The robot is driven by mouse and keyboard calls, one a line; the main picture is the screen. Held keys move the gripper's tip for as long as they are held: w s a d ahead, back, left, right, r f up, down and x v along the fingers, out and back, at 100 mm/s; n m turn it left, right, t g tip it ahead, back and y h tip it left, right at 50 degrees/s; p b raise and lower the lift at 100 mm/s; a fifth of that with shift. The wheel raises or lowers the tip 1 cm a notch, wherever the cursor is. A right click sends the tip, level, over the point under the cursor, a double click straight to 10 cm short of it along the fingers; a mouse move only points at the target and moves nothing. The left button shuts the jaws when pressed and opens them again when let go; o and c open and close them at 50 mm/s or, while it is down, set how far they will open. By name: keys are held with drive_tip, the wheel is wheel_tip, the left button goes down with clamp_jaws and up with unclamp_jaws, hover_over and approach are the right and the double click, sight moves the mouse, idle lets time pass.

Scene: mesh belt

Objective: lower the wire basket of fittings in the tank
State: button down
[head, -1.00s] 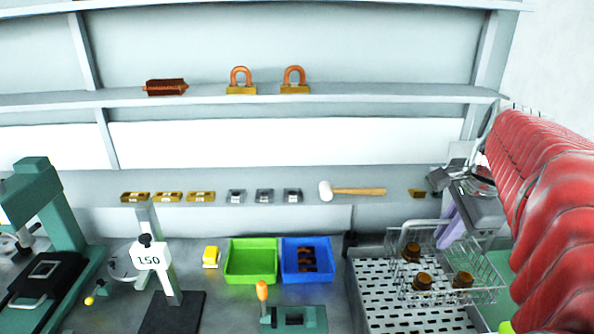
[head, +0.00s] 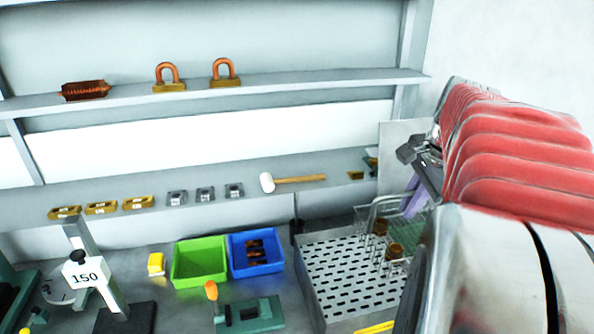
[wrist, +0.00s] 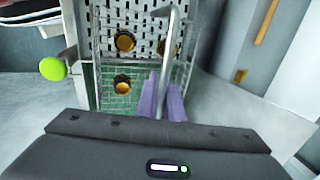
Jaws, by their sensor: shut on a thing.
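The wire basket (head: 405,236) hangs by its tall handle from my gripper (head: 413,196). In the wrist view the purple fingers (wrist: 162,92) are shut on the grey handle bar (wrist: 171,45), and the basket's wire side (wrist: 97,45) shows beyond them. Several brass-brown fittings (wrist: 125,41) lie in the basket; two show in the head view (head: 395,250). My arm hides the basket's right part there. A green gridded surface (wrist: 115,103) lies below the basket in the wrist view; I cannot tell whether it is the tank floor.
A perforated metal tray (head: 350,270) lies left of and below the basket. Green (head: 199,262) and blue (head: 256,252) bins and a gauge stand marked 150 (head: 85,277) are further left. A white mallet (head: 267,182) lies on the back ledge. A yellow-green ball (wrist: 53,69) shows beside the tray.

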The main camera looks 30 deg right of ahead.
drive_tip(key=s+d, duration=0.3)
drive_tip(key=d, duration=0.8)
drive_tip(key=shift+s+d, duration=0.2)
drive_tip(key=shift+s, duration=0.1)
idle(0.6)
drive_tip(key=shift+s+r, duration=0.1)
drive_tip(key=shift+r, duration=0.05)
idle(0.7)
wheel_tip(320, 180, down, 14)
drive_tip(key=shift+r, duration=0.2)
idle(3.0)
drive_tip(key=shift+f, duration=0.5)
idle(0.8)
